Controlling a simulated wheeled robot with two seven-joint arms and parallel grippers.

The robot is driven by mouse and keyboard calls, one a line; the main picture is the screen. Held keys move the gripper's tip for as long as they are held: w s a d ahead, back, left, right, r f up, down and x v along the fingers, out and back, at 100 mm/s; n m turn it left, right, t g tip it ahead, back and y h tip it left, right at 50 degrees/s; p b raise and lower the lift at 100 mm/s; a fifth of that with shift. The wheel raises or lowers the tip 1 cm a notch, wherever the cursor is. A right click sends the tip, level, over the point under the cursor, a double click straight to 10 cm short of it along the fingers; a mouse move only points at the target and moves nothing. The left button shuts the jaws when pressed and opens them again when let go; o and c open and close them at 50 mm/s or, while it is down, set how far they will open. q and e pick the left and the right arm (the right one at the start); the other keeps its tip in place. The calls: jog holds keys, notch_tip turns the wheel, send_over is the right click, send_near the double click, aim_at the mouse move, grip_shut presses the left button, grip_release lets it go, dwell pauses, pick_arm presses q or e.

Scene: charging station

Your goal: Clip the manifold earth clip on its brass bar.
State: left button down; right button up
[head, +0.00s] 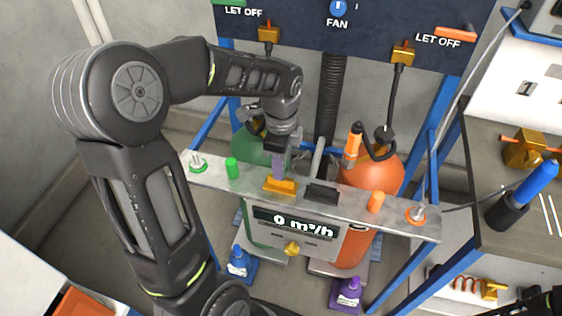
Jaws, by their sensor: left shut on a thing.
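My left gripper (278,164) reaches down over the grey metal rail in the middle of the head view. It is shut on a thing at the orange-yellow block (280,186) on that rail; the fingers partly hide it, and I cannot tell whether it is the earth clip. A brass-coloured block (524,149) with an orange piece sits on the bench at the right. I cannot tell for certain which piece is the brass bar. My right gripper is not in view.
The rail (330,205) also bears a green cap (232,168), a black block (322,194) and an orange cap (376,201). Green and orange cylinders (371,176) stand behind it. A thin cable hangs at the right. A blue-handled tool (536,183) stands on the bench.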

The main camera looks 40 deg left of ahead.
pick_arm(q)
jog(key=shift+f+b, duration=1.35)
jog(key=shift+f, duration=0.7)
jog(key=c, duration=0.9)
grip_release()
jog(key=shift+o, duration=0.2)
notch_tip(320, 180, up, 8)
jog(key=shift+f, duration=0.1)
dwell(0.3)
